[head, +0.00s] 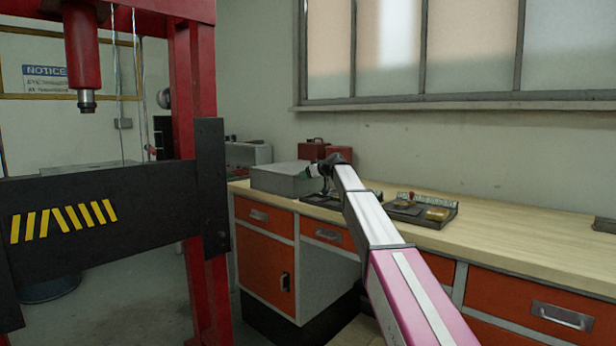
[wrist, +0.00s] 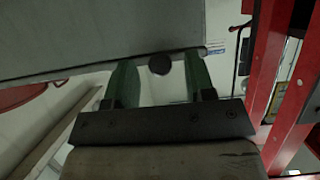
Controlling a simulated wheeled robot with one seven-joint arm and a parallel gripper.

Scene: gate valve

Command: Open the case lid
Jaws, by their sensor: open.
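The case (head: 283,179) is a flat grey box that looks closed, on the left end of the workbench. My gripper (head: 318,168) is at the case's right front side. In the wrist view, a broad grey surface, likely the case (wrist: 100,35), fills the top. My open gripper (wrist: 160,78) has two green fingers reaching up to its edge. A dark round knob (wrist: 160,64) shows between the fingers, near that edge. I cannot tell whether the fingers touch the case. The case's right front part is partly hidden by my arm in the head view.
The wooden workbench (head: 520,232) has orange drawers below. A red toolbox (head: 325,150) stands behind the case, and a tray of parts (head: 420,209) lies to the right. A red press frame (head: 193,90) stands at the left. The bench's right stretch is mostly clear.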

